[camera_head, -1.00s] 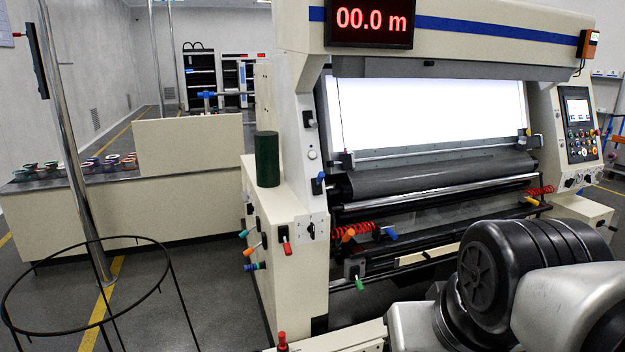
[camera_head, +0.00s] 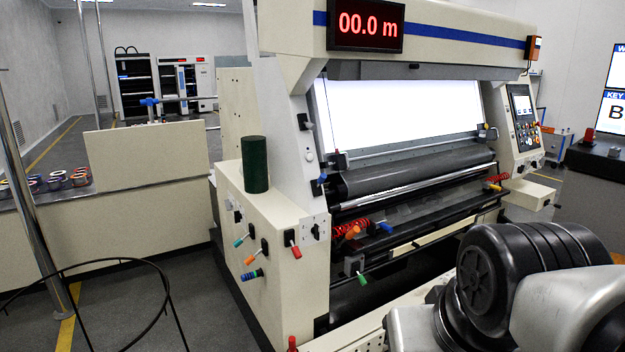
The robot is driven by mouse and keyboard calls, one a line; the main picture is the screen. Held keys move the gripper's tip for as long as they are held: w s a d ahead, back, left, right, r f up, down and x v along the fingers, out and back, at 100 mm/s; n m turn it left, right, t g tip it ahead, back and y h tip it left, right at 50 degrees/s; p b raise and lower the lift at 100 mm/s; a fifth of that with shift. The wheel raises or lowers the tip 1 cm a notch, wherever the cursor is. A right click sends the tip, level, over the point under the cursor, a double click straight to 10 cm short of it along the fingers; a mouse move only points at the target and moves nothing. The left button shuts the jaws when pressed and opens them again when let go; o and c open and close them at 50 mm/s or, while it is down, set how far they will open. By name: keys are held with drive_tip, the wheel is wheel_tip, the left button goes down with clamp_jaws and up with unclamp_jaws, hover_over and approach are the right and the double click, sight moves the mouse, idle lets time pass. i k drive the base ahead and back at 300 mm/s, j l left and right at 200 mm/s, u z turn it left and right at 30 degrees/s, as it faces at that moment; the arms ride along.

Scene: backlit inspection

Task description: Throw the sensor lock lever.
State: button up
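An inspection machine (camera_head: 300,215) with a lit white screen (camera_head: 395,113) stands ahead. Its near left panel carries several small levers: a red-handled lever (camera_head: 296,251), a teal-handled lever (camera_head: 241,241), an orange-handled lever (camera_head: 251,260) and a blue-handled lever (camera_head: 252,275). A green-handled lever (camera_head: 361,278), another orange handle (camera_head: 352,232) and a blue handle (camera_head: 386,228) sit along the front under the roller (camera_head: 420,170). No label that I can read shows which one is the sensor lock lever. Part of my arm fills the lower right; my gripper is out of view.
A dark green cylinder (camera_head: 254,165) stands on the machine's left ledge. A wire hoop stand (camera_head: 120,262) and a metal pole (camera_head: 28,200) are at the left. A control panel (camera_head: 524,125) is at the machine's right. Grey floor is open left of the machine.

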sight(323, 176)
drive_tip(key=j+z, duration=0.4)
drive_tip(key=j, duration=0.75)
drive_tip(key=i+j, duration=0.15)
drive_tip(key=j, duration=0.25)
drive_tip(key=i+j+z, duration=0.1)
drive_tip(key=j, duration=0.25)
